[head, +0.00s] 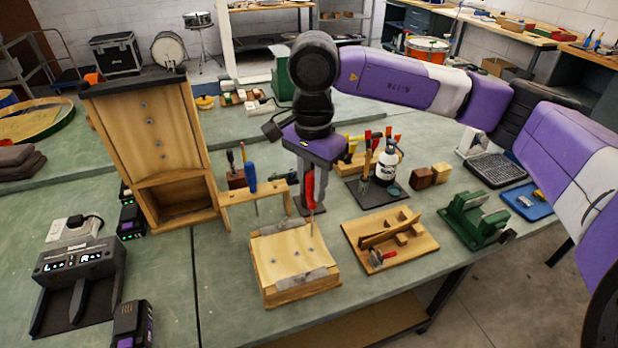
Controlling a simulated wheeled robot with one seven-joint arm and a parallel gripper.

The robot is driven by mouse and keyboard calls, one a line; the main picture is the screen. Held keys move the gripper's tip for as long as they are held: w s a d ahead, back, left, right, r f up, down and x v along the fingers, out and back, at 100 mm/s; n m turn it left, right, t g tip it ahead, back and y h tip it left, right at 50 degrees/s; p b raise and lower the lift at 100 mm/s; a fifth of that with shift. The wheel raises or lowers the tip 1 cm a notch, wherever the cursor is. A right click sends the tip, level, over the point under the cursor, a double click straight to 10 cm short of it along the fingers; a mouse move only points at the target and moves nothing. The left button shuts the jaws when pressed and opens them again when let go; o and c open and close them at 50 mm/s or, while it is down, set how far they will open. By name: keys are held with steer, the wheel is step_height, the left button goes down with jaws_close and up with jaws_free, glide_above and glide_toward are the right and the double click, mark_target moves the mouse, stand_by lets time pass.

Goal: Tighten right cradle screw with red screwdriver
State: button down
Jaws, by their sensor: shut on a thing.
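My gripper (306,206) is shut on the red screwdriver (310,187) and holds it roughly upright, handle up. Its thin shaft points down over the back right part of a low wooden block (283,246) with grey metal plates at two corners. I take this block to be the cradle, but I cannot be sure. Small dark screw heads show on its top, too small to tell how far they are driven in. I cannot tell whether the screwdriver tip touches a screw or hangs just above.
A tall wooden panel (150,135) stands left of the block. A wooden board with tool pieces (412,249) and a green vise (468,222) lie right. Behind stand a wooden tool rack (262,188) and a white bottle (386,166). A black charger (80,268) sits front left.

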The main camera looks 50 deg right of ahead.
mark_target(312, 203)
steer(key=shift+f+b, duration=0.55)
steer(key=shift+f, duration=1.4)
steer(key=shift+f+n+b, duration=0.4)
steer(key=shift+f+b, duration=0.05)
steer(key=shift+b, duration=0.4)
steer(key=n+b, duration=0.2)
steer(key=shift+f+b, duration=0.1)
steer(key=shift+b, duration=0.25)
steer(key=shift+r+n+b, duration=0.3)
steer(key=shift+n+b, duration=0.3)
steer(key=shift+n, duration=0.5)
steer(key=n+b, duration=0.2)
steer(key=shift+f+n+b, duration=0.2)
steer(key=shift+n+b, duration=0.2)
steer(key=shift+r+n+b, duration=0.3)
steer(key=shift+n+b, duration=0.1)
steer(key=shift+n, duration=0.7)
steer(key=shift+f+b, duration=0.35)
steer(key=shift+b, duration=0.05)
